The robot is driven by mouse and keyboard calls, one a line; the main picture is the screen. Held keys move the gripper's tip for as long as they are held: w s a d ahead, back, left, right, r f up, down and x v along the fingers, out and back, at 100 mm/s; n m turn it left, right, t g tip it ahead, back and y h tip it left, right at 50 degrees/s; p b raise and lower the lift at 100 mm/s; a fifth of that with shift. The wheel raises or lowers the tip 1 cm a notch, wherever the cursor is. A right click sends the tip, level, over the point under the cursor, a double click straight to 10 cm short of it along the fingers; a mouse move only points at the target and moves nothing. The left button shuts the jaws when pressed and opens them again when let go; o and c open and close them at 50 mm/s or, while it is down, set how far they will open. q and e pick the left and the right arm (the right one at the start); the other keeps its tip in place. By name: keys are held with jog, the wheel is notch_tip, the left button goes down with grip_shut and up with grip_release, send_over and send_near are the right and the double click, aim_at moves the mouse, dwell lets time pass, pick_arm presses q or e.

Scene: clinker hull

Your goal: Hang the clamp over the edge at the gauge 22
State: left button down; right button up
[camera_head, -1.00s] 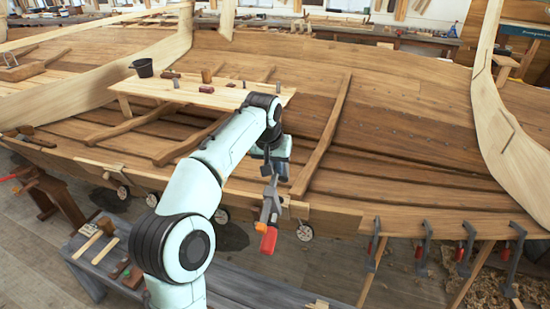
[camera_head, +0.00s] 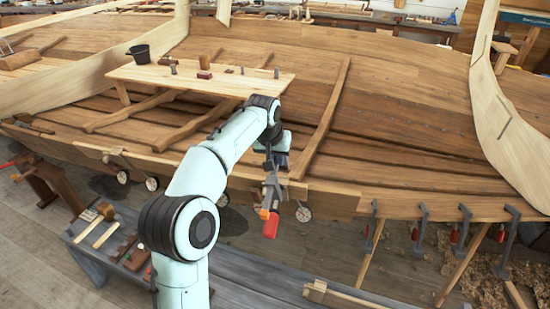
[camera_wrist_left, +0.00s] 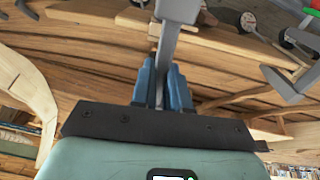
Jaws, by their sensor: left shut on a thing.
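My left gripper (camera_head: 270,165) is shut on a grey clamp (camera_head: 272,190) with a red handle (camera_head: 271,228), in front of the hull's near plank edge (camera_head: 335,194). In the left wrist view the clamp's grey bar (camera_wrist_left: 168,45) stands between the blue fingers (camera_wrist_left: 163,88). The clamp hangs upright in the head view; whether it touches the plank edge I cannot tell. A round gauge (camera_head: 303,212) sits just right of the clamp, below the edge. Another gauge (camera_head: 152,184) is further left. Their numbers are too small to read. My right gripper is not in view.
Several other clamps (camera_head: 421,225) hang along the edge at the right. A board (camera_head: 200,82) with small tools and a black bucket (camera_head: 139,54) lies across the hull. A grey bench (camera_head: 245,272) with mallets stands below, near my arm.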

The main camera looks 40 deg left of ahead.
aim_at(281, 181)
pick_arm(q)
notch_tip(281, 181, down, 4)
jog(key=shift+r, duration=0.1)
jog(key=shift+g, duration=0.3)
jog(key=w+f, duration=0.1)
jog(key=f, duration=0.1)
jog(key=w+a+f, duration=0.1)
jog(key=w, duration=0.1)
jog(key=shift+a+f, duration=0.1)
jog(key=shift+f, duration=0.6)
jog(key=shift+w+f, duration=0.2)
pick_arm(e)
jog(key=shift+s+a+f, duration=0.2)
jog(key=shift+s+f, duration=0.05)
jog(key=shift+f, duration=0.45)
pick_arm(q)
jog(key=shift+w+f, duration=0.1)
jog(key=shift+f, duration=0.2)
jog(key=shift+f+b, duration=0.1)
jog(key=shift+b, duration=0.25)
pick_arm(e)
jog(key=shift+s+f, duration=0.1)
